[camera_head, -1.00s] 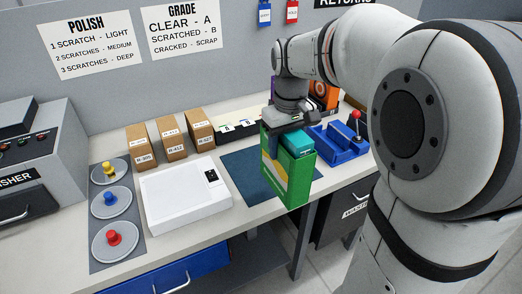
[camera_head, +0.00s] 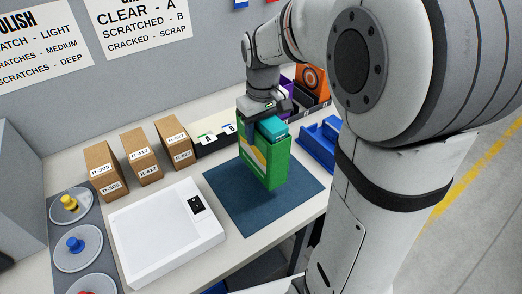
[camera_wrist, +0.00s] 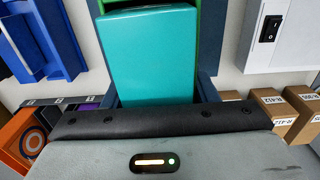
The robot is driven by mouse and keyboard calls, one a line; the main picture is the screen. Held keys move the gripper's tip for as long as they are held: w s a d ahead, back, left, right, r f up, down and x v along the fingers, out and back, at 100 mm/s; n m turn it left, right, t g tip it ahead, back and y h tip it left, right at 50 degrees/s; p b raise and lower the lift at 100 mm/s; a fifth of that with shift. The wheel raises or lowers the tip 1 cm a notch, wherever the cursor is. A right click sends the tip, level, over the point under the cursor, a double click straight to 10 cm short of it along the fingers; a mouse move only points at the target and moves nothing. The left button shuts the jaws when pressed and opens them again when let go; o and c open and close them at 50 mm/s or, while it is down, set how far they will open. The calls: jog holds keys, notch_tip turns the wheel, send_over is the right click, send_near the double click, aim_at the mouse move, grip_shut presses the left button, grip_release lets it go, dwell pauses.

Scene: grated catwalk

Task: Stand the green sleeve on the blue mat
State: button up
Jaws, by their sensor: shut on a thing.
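The green sleeve (camera_head: 272,168) is upright in my gripper (camera_head: 262,122), with a teal block (camera_head: 272,127) sticking out of its open top. The sleeve has a white and yellow pattern on its left face. My gripper is shut on the sleeve from above. The blue mat (camera_head: 240,207) lies flat on the bench, and the sleeve appears over its middle and back part. I cannot tell whether its bottom touches the mat. In the wrist view the teal block (camera_wrist: 150,55) fills the space between the fingers, and a green edge of the sleeve (camera_wrist: 104,6) shows behind it.
A white box with a black switch (camera_head: 165,230) stands left of the mat. Several cardboard boxes (camera_head: 143,157) and a card tray (camera_head: 212,140) stand behind. A blue bin (camera_head: 322,145) is to the right. Plates with coloured knobs (camera_head: 75,250) are at far left.

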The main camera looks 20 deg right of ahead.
jog(key=shift+s+f, duration=0.15)
jog(key=shift+f, duration=2.5)
jog(key=shift+f, duration=0.25)
jog(key=o, duration=1.2)
jog(key=shift+r, duration=0.1)
